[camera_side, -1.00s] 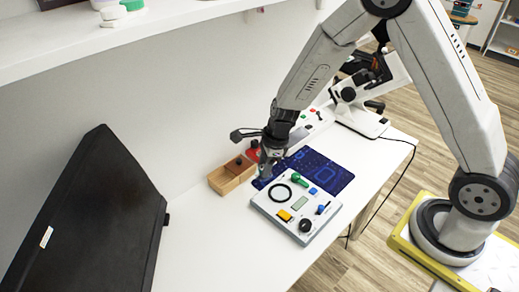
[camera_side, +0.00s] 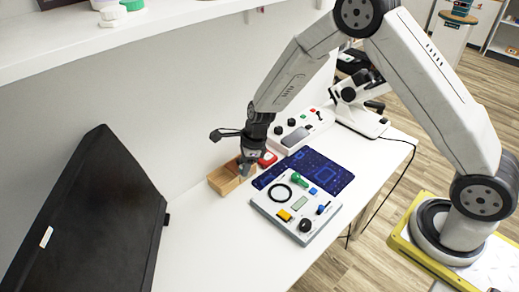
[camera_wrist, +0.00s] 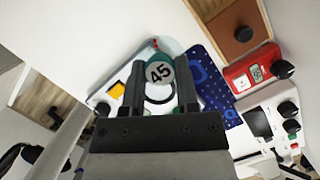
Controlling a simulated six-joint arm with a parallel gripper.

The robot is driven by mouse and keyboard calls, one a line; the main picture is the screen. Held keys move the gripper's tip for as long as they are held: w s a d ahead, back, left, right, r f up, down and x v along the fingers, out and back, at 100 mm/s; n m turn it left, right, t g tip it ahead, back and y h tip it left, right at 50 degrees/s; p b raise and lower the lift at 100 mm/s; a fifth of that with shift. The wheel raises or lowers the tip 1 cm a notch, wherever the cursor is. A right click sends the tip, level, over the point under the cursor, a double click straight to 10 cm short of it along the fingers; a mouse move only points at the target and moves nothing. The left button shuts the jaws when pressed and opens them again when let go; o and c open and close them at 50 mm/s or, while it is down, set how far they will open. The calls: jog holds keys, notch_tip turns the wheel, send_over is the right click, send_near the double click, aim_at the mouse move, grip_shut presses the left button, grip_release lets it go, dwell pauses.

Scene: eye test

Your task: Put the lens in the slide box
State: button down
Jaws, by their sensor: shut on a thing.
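The wooden slide box (camera_side: 219,185) stands on the table beside the wall in the side view. In the wrist view its brown panel with a dark knob (camera_wrist: 224,42) is at the upper right. My gripper (camera_side: 246,171) points down at the box in the side view and hides part of it. In the side view the lens is too small to make out.
A white panel with knobs (camera_side: 319,121), a blue mat (camera_side: 327,172) and a white control board (camera_side: 272,212) lie to the right. A large black screen (camera_side: 95,215) stands at left. The table in front is clear.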

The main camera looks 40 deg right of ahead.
jog(key=w+f, duration=0.2)
jog(key=w, duration=0.3)
send_near(222, 184)
jog(key=shift+s+a+f, duration=0.2)
jog(key=shift+a+f, duration=0.4)
jog(key=shift+f, duration=0.1)
jog(key=shift+w+f, duration=0.45)
jog(key=shift+f, duration=0.05)
jog(key=shift+w+a+f, duration=0.1)
jog(key=shift+w+f, duration=0.05)
jog(key=shift+f, duration=1.55)
jog(key=shift+f, duration=0.1)
jog(key=c, duration=0.6)
grip_release()
jog(key=shift+c, duration=0.2)
